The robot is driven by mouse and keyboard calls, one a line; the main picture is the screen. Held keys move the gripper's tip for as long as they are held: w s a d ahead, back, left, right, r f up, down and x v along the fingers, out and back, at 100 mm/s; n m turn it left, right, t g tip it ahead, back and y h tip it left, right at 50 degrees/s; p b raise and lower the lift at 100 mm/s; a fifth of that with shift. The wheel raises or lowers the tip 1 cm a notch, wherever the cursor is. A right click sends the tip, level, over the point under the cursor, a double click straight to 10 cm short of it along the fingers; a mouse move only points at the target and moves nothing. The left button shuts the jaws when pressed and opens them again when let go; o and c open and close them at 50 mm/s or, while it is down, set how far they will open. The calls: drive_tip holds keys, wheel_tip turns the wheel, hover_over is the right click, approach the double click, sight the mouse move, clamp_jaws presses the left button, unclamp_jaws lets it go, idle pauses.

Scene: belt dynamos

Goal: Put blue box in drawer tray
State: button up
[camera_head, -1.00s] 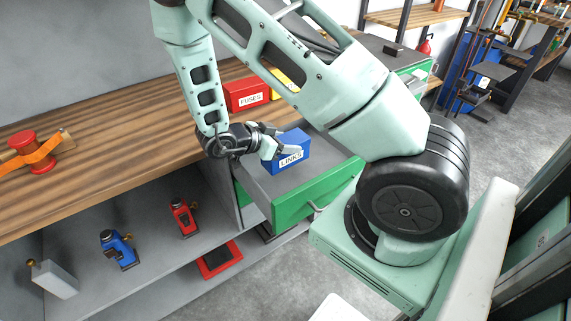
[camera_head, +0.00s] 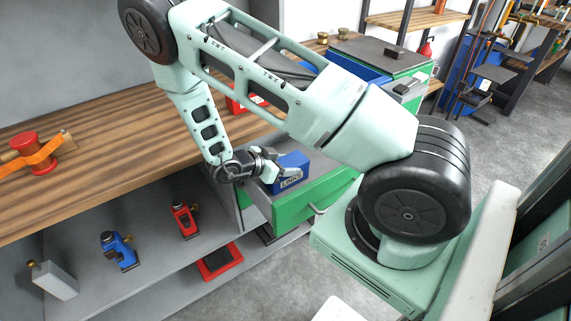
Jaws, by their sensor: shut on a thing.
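The blue box (camera_head: 293,169), with a white label on its front, is at the open green drawer (camera_head: 308,204). My gripper (camera_head: 277,174) is shut on the left part of the blue box. The box is low over the drawer's grey tray or resting in it; the drawer front partly blocks the view, so I cannot tell whether it touches the tray floor. My arm crosses above and hides part of the drawer's back.
A red box (camera_head: 238,104) stands on the wooden bench (camera_head: 130,150), partly hidden by my arm. An orange-strapped red spool (camera_head: 30,148) is at left. Blue (camera_head: 118,251) and red (camera_head: 184,218) tools stand on the lower shelf. Another blue container (camera_head: 352,68) shows behind my arm.

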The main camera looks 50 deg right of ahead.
drive_tip(key=o, duration=1.4)
drive_tip(key=shift+f, duration=0.1)
drive_tip(key=shift+a+r, duration=0.1)
drive_tip(key=shift+r, duration=0.15)
drive_tip(key=v, duration=1.1)
drive_tip(key=shift+a, duration=0.4)
drive_tip(key=shift+w+r, duration=0.1)
drive_tip(key=shift+w, duration=0.05)
